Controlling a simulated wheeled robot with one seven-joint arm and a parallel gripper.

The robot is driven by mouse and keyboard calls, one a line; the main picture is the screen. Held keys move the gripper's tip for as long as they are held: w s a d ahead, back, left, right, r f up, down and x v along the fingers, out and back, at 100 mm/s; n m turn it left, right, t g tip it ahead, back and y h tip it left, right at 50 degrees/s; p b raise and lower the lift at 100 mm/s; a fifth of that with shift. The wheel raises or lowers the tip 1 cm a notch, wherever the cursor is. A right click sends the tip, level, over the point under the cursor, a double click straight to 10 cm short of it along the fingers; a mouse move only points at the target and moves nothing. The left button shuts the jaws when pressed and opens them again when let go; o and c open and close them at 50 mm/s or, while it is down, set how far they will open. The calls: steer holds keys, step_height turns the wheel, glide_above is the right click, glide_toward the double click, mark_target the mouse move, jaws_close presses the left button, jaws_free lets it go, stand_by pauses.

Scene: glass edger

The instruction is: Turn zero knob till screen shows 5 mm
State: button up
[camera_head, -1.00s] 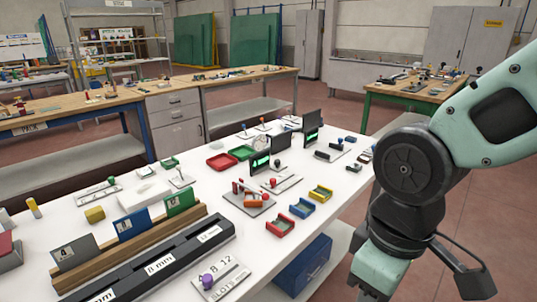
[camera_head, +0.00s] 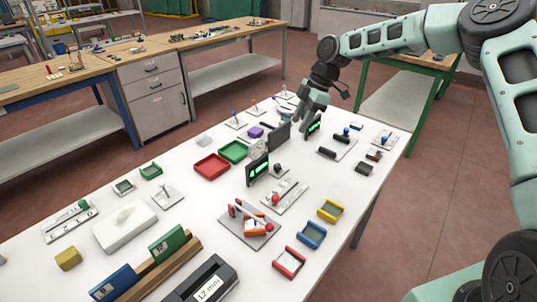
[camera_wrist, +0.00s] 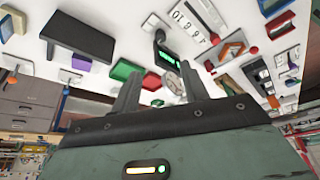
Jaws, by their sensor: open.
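A second black screen with green digits (camera_head: 257,168) stands nearer, left of my gripper. The digits are too small to read in the head view. A dark round knob (camera_head: 277,170) sits beside the nearer screen. I cannot tell which knob is the zero knob; no label for it is readable.
A dark upright panel (camera_head: 279,136) stands just left of my gripper. Red (camera_head: 212,166) and green (camera_head: 233,151) trays lie left of the screens. A plate with a blue knob (camera_head: 346,132) lies to the right.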

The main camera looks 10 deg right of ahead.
mark_target(278, 165)
steer(key=p+x, duration=0.4)
steer(key=x, duration=1.3)
steer(key=shift+a+p, duration=0.1)
steer(key=shift+p, duration=0.2)
jaws_close()
